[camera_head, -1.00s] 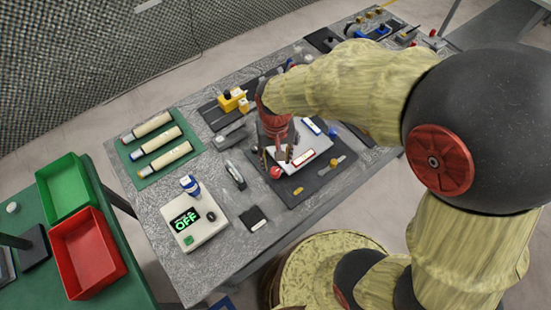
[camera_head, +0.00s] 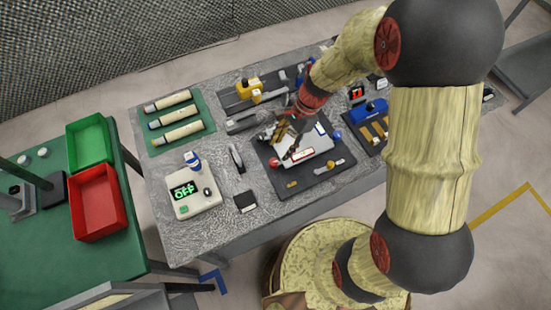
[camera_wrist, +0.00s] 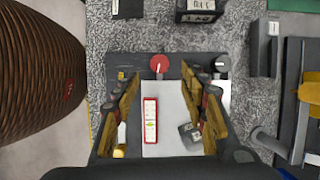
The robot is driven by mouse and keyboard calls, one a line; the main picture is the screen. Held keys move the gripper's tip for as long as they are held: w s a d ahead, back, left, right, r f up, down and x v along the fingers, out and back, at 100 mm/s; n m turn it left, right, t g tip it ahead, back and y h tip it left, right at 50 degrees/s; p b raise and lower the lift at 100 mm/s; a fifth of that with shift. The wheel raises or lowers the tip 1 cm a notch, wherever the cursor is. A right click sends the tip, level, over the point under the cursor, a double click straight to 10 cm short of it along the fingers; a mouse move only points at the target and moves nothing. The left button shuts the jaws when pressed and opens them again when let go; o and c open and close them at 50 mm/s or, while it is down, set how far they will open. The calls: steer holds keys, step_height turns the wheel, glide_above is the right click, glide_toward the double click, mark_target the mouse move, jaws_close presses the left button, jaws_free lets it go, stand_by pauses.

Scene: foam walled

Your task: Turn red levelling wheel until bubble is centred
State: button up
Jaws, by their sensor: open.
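The red levelling wheel (camera_wrist: 158,62) shows in the wrist view with a white mark on it, at the edge of a white plate (camera_wrist: 172,98). In the head view the red wheel (camera_head: 274,161) sits at the plate's left corner. A red-framed level vial (camera_wrist: 150,120) lies on the plate; it also shows in the head view (camera_head: 298,158). The bubble is too small to judge. My gripper (camera_wrist: 160,76) is open and empty above the plate, its yellowish fingers either side of the vial. The wheel appears just beyond the fingertips. In the head view my gripper (camera_head: 284,138) partly hides the plate.
A blue knob (camera_head: 336,135) and a yellow-ended part (camera_head: 336,163) are near the plate on the dark mat (camera_head: 311,178). A white scale (camera_head: 194,198) reading OFF and rollers on a green mat (camera_head: 206,137) stand left.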

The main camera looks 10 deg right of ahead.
mark_target(274, 162)
steer(key=b+x, duration=0.1)
steer(key=x, duration=0.6)
steer(key=shift+f, duration=0.35)
steer(key=c, duration=0.4)
steer(key=c, duration=0.7)
jaws_close()
